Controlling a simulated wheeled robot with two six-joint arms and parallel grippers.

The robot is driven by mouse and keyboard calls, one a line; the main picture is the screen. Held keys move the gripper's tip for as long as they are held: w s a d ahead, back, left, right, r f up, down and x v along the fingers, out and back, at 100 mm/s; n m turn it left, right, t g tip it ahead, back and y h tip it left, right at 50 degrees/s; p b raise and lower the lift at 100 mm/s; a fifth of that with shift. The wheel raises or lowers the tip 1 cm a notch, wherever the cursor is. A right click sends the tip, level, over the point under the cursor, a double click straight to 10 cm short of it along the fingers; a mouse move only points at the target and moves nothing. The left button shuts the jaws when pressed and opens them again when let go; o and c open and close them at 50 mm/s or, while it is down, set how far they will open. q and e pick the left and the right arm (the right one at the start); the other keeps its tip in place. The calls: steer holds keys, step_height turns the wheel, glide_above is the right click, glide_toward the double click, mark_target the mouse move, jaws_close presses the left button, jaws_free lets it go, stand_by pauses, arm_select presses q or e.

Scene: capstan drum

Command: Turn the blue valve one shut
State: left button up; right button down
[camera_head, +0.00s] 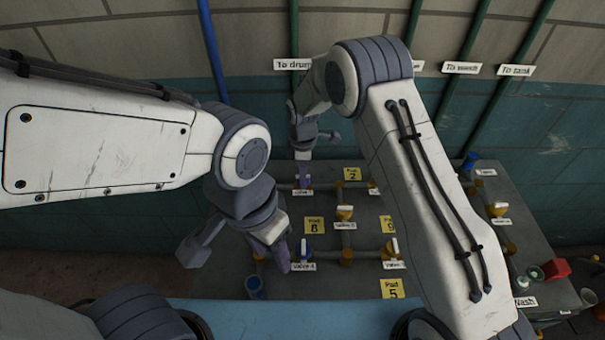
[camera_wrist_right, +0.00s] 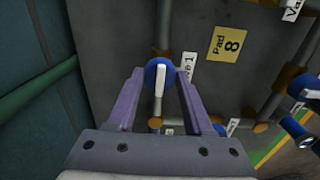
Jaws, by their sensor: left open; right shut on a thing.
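Blue valve one, a round blue knob with a white lever bar (camera_wrist_right: 159,78), sits between the purple fingertips of my right gripper (camera_wrist_right: 160,72) in the right wrist view. A label reading Valve 1 (camera_wrist_right: 189,67) stands beside it. The lever points roughly along the fingers. In the head view my right gripper (camera_head: 303,178) reaches down over the far-left part of the panel, just above the Valve 1 label (camera_head: 302,192), and mostly hides the knob. My right gripper is shut on the valve. My left gripper (camera_head: 237,262) is open and empty, nearer, over the panel's left edge.
Blue valve 4 (camera_head: 305,250) stands just right of my left gripper. Yellow pads, including Pad 8 (camera_head: 313,226), and yellow valves lie between pipes. The wall with green pipes (camera_wrist_right: 45,92) is close to my right gripper.

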steer(key=m+b, duration=0.1)
steer(key=m, duration=0.3)
steer(key=m+b, duration=0.1)
steer(key=m, duration=0.3)
steer(key=shift+m, duration=0.3)
steer(key=m, duration=0.4)
steer(key=shift+w+r+m+b, duration=0.1)
steer(key=shift+m+b, duration=0.35)
steer(key=shift+m, duration=2.25)
steer(key=shift+c, duration=1.4)
jaws_free()
